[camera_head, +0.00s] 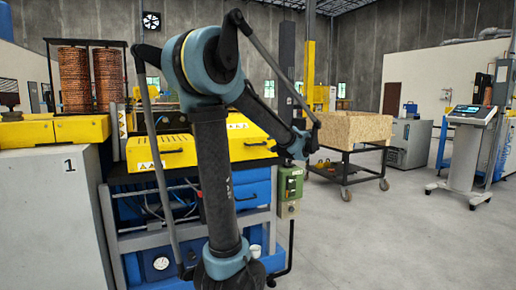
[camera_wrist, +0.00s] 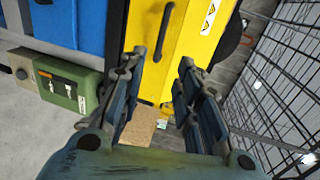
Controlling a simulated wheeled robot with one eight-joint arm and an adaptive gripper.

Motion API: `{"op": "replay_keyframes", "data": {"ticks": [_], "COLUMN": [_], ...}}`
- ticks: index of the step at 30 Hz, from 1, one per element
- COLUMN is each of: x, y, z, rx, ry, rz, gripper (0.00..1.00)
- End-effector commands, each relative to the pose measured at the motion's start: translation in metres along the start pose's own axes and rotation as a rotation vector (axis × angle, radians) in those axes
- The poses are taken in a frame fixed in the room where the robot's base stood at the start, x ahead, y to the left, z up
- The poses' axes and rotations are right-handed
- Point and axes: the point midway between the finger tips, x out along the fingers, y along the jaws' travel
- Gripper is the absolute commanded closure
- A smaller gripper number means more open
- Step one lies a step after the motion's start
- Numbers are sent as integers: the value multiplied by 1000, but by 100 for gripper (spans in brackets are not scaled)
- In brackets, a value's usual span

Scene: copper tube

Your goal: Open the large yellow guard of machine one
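The yellow guard (camera_head: 246,131) with a dark handle on its front sits on the machine, right of my arm in the head view. In the wrist view the yellow guard (camera_wrist: 190,35) fills the upper middle, with warning labels. A dark bar, which looks like its handle (camera_wrist: 165,31), lies ahead of the gap between my fingers. My gripper (camera_wrist: 164,62) is open, with nothing seen between its fingers. Whether it touches the handle I cannot tell. In the head view my arm hides part of the guard, and the fingers cannot be made out.
Another yellow cover (camera_head: 160,151) is left of my arm. A grey cabinet (camera_head: 50,210) marked 1 stands at the left. A green control box (camera_head: 290,183) is on the machine's right side. A wooden crate on a cart (camera_head: 350,129) stands behind.

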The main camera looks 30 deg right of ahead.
Motion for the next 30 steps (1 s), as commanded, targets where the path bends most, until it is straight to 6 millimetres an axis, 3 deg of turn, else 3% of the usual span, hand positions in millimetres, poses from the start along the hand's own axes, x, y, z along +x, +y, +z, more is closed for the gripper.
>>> {"op": "replay_keyframes", "data": {"ticks": [8, 30], "x": [23, 148], "y": [-1, -1], "z": [-2, -2], "rx": [2, 1], "ry": [1, 1], "rz": [-4, -3], "gripper": [69, 69]}}
